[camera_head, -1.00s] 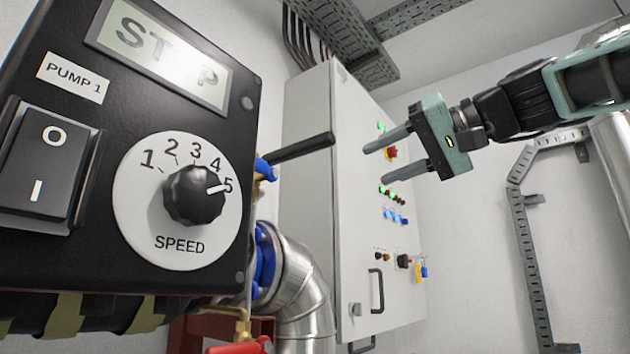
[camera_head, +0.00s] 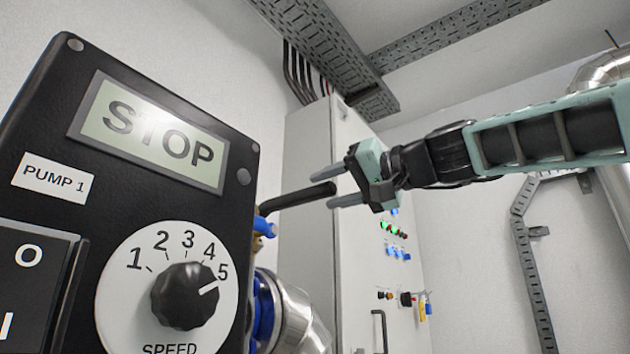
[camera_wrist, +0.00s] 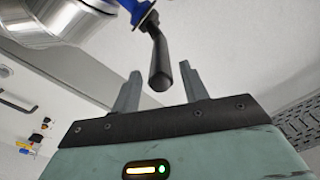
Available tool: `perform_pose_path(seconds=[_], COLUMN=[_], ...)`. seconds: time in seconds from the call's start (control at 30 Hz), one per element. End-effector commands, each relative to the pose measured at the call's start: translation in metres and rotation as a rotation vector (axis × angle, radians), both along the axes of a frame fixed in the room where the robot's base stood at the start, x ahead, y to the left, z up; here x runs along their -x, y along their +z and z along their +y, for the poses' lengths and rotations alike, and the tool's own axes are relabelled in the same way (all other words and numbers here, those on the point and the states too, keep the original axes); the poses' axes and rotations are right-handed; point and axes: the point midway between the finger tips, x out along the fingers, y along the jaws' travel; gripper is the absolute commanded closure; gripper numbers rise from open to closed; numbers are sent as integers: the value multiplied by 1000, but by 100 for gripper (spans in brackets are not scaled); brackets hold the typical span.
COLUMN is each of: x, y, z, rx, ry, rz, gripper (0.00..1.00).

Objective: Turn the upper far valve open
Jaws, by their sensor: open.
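A black valve handle (camera_head: 298,195) sticks out to the right from behind the pump box in the head view. Blue valve parts (camera_head: 265,226) show at its left end; the valve body is mostly hidden. My gripper (camera_head: 328,187) is open, with its fingers at the handle's free end. In the wrist view the handle (camera_wrist: 159,62) points down between the two finger tips of my gripper (camera_wrist: 159,82). Its blue base (camera_wrist: 138,12) is at the top edge. I cannot tell whether either finger touches it.
The black pump box (camera_head: 150,200) with a STOP display and speed knob fills the left. A grey cabinet (camera_head: 350,260) with lit buttons stands behind my gripper. A metal-clad pipe (camera_head: 295,315) is below the valve. A cable tray (camera_head: 320,50) runs overhead.

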Motion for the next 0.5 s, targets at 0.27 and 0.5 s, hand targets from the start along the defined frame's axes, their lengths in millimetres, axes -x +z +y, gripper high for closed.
perform_pose_path(seconds=[0.27, 0.5], x=[-21, -24], y=[1, 0], z=[28, 31], rx=[1, 1], ry=[2, 0], rz=[0, -1], gripper=[56, 56])
